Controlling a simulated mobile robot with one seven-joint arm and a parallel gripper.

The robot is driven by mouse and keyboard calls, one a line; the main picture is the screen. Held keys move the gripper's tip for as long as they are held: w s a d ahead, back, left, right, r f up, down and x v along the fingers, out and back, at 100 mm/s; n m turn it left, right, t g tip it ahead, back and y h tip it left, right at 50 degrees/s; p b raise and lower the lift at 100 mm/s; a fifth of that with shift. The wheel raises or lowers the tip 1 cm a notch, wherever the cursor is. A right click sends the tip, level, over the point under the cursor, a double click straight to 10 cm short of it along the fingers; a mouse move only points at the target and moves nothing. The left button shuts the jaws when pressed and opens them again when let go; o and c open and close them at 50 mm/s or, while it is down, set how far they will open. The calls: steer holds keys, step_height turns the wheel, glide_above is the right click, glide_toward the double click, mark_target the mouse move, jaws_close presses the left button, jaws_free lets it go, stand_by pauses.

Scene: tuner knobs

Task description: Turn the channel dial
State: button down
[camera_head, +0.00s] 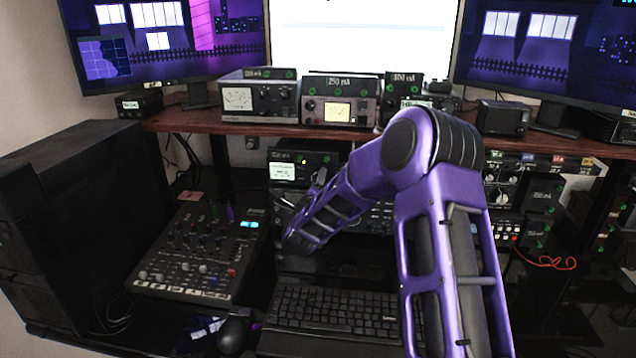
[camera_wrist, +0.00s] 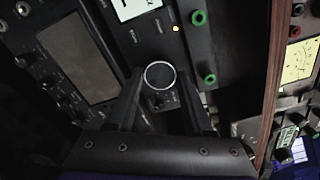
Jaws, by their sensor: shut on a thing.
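The channel dial (camera_wrist: 158,75) is a round dark knob with a pale ring around its face, seen in the middle of the wrist view. It sits on a black panel near a white display (camera_wrist: 137,8) and a small orange light. My gripper (camera_wrist: 160,92) has one finger on each side of the dial and is shut on it. In the head view, the black unit with the white display (camera_head: 283,172) stands under the wooden shelf. My purple arm reaches toward it, and the dial cannot be made out there.
Green sockets (camera_wrist: 199,18) sit close beside the gripper. A wooden shelf edge (camera_wrist: 272,90) runs along the right of the wrist view. A mixer (camera_head: 200,250), keyboard (camera_head: 325,310) and mouse (camera_head: 233,334) lie below. More equipment fills the rack at right.

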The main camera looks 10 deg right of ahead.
steer(key=shift+c, duration=1.4)
jaws_free()
